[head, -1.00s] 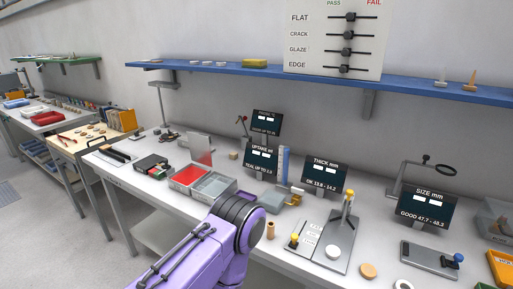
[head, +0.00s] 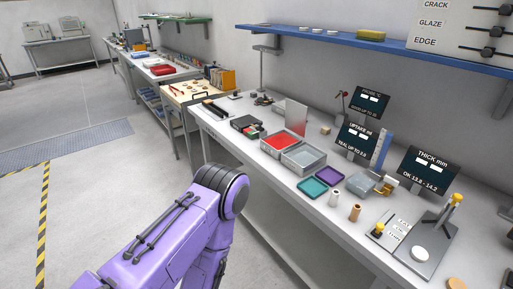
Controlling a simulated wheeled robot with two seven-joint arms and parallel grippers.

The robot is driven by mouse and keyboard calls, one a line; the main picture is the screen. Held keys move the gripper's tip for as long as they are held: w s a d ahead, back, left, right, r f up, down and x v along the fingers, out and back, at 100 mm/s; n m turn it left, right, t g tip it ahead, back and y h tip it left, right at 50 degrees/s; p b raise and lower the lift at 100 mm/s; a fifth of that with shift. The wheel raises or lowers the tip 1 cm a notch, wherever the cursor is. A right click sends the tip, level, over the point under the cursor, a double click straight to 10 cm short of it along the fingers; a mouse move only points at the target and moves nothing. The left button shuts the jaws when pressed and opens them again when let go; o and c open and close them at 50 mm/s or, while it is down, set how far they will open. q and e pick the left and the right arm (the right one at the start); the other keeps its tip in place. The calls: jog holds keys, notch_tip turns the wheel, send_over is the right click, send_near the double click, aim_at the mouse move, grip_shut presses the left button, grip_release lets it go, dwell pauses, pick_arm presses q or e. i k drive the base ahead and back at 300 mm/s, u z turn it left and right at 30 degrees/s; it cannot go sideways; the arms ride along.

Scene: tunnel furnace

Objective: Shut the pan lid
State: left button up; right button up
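No part is marked as the pan lid. A small pale grey pan-like box (head: 361,184) with a brass-coloured piece (head: 387,184) at its right side stands on the white bench; I cannot tell whether it is open. A thin grey panel (head: 297,116) stands upright behind the red tray (head: 286,143) and the grey tray (head: 304,158); I cannot tell whether it is hinged to them. My purple arm crosses the lower left in front of the bench. Neither of my grippers shows in the head view.
A teal tray (head: 312,188), a purple tray (head: 330,176) and two small cylinders (head: 355,212) lie near the bench's front edge. Dark displays (head: 429,169) stand behind. A gauge plate (head: 416,244) is at right. The blue shelf (head: 345,38) overhangs the back. Floor at left is clear.

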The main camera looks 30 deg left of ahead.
aim_at(296, 113)
jog(key=u, duration=2.25)
jog(key=i, duration=2.65)
jog(key=z, duration=3)
